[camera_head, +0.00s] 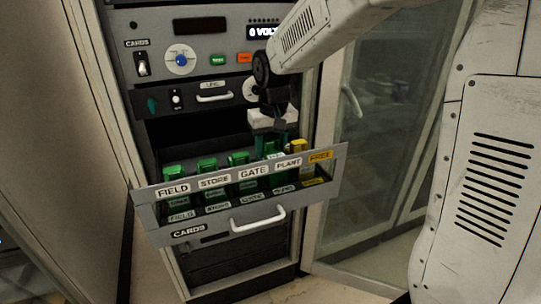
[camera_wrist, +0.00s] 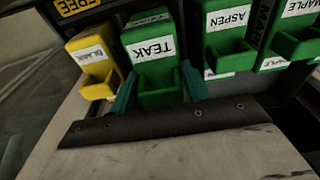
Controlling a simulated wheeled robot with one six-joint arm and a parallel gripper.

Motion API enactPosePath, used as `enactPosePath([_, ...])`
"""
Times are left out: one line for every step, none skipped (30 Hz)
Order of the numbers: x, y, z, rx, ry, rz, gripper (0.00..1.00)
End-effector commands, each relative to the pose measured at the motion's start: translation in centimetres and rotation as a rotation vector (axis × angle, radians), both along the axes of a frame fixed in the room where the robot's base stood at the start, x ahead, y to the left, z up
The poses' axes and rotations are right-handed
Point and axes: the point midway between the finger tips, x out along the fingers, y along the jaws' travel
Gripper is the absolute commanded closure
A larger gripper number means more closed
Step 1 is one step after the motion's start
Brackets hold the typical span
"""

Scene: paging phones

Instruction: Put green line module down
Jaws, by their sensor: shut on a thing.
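A green line module labelled TEAK (camera_wrist: 152,58) is between the two teal fingers of my gripper (camera_wrist: 160,92) in the wrist view. In the head view, my gripper (camera_head: 272,146) points down into the open card drawer (camera_head: 258,222), behind its PLANT label (camera_head: 289,164). The held module is mostly hidden there by the gripper and drawer front. It stands in line with its neighbours, but its lower end is hidden, so I cannot tell whether it rests on the drawer floor.
Other green modules stand left of my gripper, behind FIELD (camera_head: 177,171), STORE (camera_head: 207,163) and GATE (camera_head: 238,158). A yellow module (camera_head: 298,146) stands close on the right, behind the yellow label (camera_head: 320,156). A glass door (camera_head: 375,130) stands right of the rack.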

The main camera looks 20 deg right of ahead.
Motion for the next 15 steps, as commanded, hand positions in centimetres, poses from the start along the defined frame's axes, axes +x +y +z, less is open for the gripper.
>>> enactPosePath([-0.1, 0.0, -0.9, 0.000, 0.004, 0.000, 1.00])
enactPosePath([-0.1, 0.0, -1.3, 0.000, 0.005, 0.000, 1.00])
enactPosePath([0.0, 0.0, -1.9, 0.000, 0.003, 0.000, 1.00])
enactPosePath([0.0, 0.0, -2.2, 0.000, 0.003, 0.000, 1.00])
enactPosePath([0.0, 0.0, -2.5, 0.000, 0.003, 0.000, 1.00])
enactPosePath([0.0, 0.0, -2.6, 0.000, 0.001, 0.000, 1.00])
enactPosePath([0.0, 0.0, -2.7, 0.000, 0.000, 0.000, 1.00])
enactPosePath([0.0, 0.0, -2.6, 0.000, 0.000, 0.000, 1.00])
enactPosePath([0.0, 0.0, -2.6, 0.000, 0.000, 0.000, 1.00])
enactPosePath([0.0, 0.0, -2.6, 0.000, 0.000, 0.000, 1.00])
enactPosePath([0.0, 0.0, -2.6, 0.000, 0.000, 0.000, 1.00])
enactPosePath([0.0, 0.0, -2.6, 0.000, 0.000, 0.000, 1.00])
enactPosePath([0.0, 0.0, -2.6, 0.000, 0.000, 0.000, 1.00])
enactPosePath([0.0, 0.0, -2.7, 0.000, 0.000, 0.000, 1.00])
enactPosePath([0.0, 0.0, -2.8, 0.000, 0.001, 0.000, 1.00])
